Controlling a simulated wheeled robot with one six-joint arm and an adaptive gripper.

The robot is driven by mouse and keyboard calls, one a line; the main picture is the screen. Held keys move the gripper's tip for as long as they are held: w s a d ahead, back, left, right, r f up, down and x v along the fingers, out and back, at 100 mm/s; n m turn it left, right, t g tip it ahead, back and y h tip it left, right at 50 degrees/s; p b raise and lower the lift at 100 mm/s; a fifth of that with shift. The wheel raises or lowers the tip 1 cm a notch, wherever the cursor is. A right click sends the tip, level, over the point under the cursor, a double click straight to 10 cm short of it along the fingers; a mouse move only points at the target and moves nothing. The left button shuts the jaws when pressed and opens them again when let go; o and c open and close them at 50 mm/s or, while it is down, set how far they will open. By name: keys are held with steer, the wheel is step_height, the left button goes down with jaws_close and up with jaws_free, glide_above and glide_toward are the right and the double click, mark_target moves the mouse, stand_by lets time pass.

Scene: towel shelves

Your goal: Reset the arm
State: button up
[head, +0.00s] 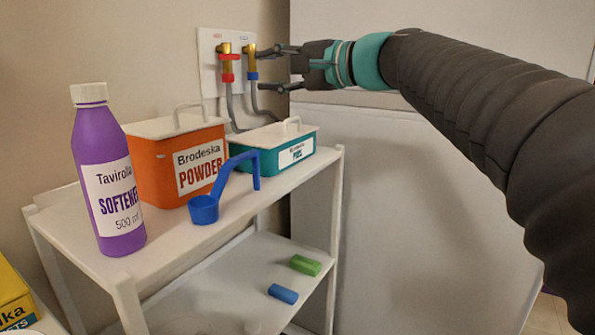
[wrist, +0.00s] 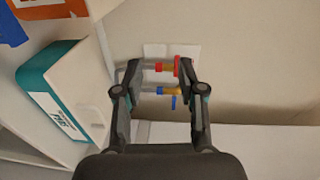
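My gripper (head: 275,69) is at the end of my dark arm, at the upper middle of the head view. Its two fingers are spread apart with nothing between them that I can see held. It points left toward the wall plate with the red valve (head: 227,57) and the blue valve (head: 251,62), and the blue one is close to the upper fingertip. In the wrist view the open fingers (wrist: 154,74) frame the red valve (wrist: 168,67) and the blue valve (wrist: 170,91) on the wall beyond. I cannot tell whether a finger touches the blue valve.
A white shelf (head: 300,180) carries a purple softener bottle (head: 108,180), an orange powder box (head: 165,165), a blue scoop (head: 204,209) and a teal box (head: 265,155). Green (head: 305,265) and blue (head: 283,293) blocks lie on the lower shelf. A large pale panel stands right of the shelf.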

steer(key=s+d+f+n+g+h, duration=0.1)
steer(key=s+d+f+h, duration=0.4)
steer(key=f, duration=0.8)
steer(key=s+d+f+n+g+h, duration=0.1)
steer(key=s+d+f+n+h, duration=0.2)
steer(key=s+d+f, duration=0.5)
steer(key=s+d+f+n+g+h, duration=0.1)
steer(key=s+d+f+n+h, duration=0.1)
steer(key=s+d+f+h, duration=0.4)
steer(key=s+f, duration=0.3)
steer(key=f, duration=0.3)
steer(key=s+d+f, duration=0.1)
steer(key=s+f, duration=0.1)
steer(key=f, duration=0.5)
steer(key=shift+s+f+g+h, duration=0.2)
steer(key=shift+s+g+h, duration=0.1)
steer(key=shift+s, duration=0.1)
